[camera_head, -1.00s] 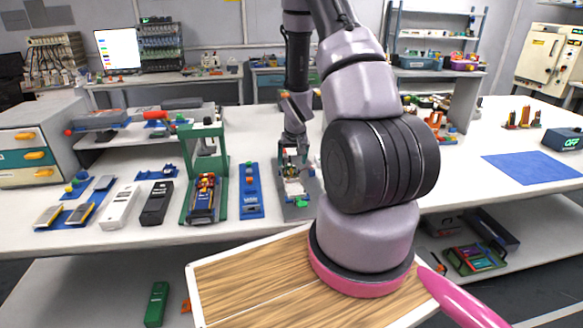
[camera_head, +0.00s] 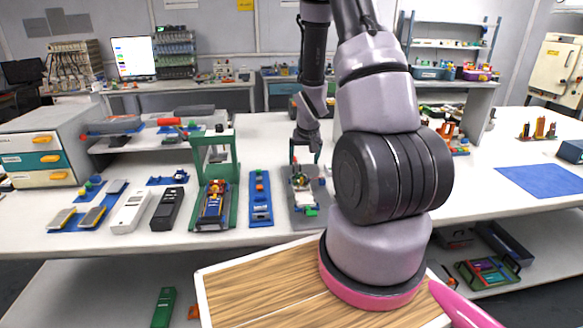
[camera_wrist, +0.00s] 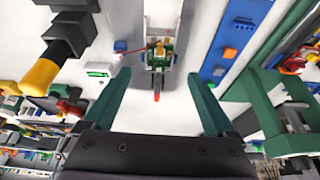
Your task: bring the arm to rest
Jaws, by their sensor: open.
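My gripper (camera_head: 306,156) is open and hangs above a grey fixture (camera_head: 296,214) on the white bench. In the wrist view its two green fingers (camera_wrist: 158,76) stand wide apart with nothing held between them. Beyond the fingers, the fixture's small mechanism (camera_wrist: 158,57) with green, white and red parts is visible. The fingers look clear of it, though the exact height is hard to judge. My arm spans the middle of the head view and hides part of the bench behind it.
A blue rail (camera_head: 260,199) and a green press frame (camera_head: 231,180) stand left of the fixture. Farther left are a black case (camera_head: 167,209), a white case (camera_head: 130,212) and a blue tray (camera_head: 61,224) with pouch cells. A blue mat (camera_head: 543,181) lies clear at right.

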